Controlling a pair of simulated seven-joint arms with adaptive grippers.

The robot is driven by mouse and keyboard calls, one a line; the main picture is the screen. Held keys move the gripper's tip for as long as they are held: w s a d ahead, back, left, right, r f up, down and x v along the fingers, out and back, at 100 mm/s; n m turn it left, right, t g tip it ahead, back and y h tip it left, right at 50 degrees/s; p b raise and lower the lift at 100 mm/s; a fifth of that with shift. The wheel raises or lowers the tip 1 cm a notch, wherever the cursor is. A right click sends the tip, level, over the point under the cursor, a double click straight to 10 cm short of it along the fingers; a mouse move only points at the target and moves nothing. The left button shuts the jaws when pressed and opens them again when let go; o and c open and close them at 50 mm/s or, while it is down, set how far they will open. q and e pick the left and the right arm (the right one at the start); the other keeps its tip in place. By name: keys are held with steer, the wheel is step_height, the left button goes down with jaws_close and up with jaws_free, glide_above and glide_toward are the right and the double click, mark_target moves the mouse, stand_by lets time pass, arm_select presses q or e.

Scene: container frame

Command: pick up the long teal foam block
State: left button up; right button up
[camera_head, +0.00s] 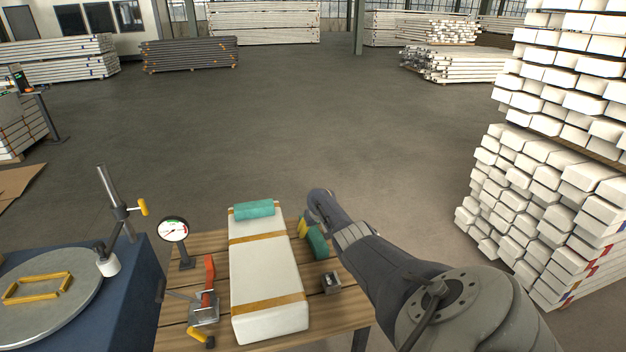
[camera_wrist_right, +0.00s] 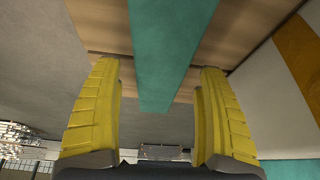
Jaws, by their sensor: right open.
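A teal foam block (camera_head: 317,243) lies on the wooden table (camera_head: 203,246), just right of the large white block, partly hidden by my right arm. In the right wrist view the teal block (camera_wrist_right: 168,50) runs lengthwise between the two yellow fingers, with a gap on each side. My right gripper (camera_head: 304,228) is open at the block's far end and holds nothing; its fingers also show in the wrist view (camera_wrist_right: 159,75). A second teal block (camera_head: 254,209) rests on the far end of the white block. My left gripper is not in view.
The white block (camera_head: 265,270) with tan bands fills the table's middle. A metal cube (camera_head: 330,282), a red-handled clamp (camera_head: 209,273) and a dial gauge (camera_head: 173,230) stand around it. A round plate (camera_head: 45,315) is at left. White stacks (camera_head: 545,190) rise at right.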

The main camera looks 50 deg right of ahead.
steer(key=shift+d+f, duration=0.1)
steer(key=shift+f, duration=0.3)
steer(key=shift+w+f, duration=0.1)
steer(key=shift+c, duration=0.5)
steer(key=c, duration=0.9)
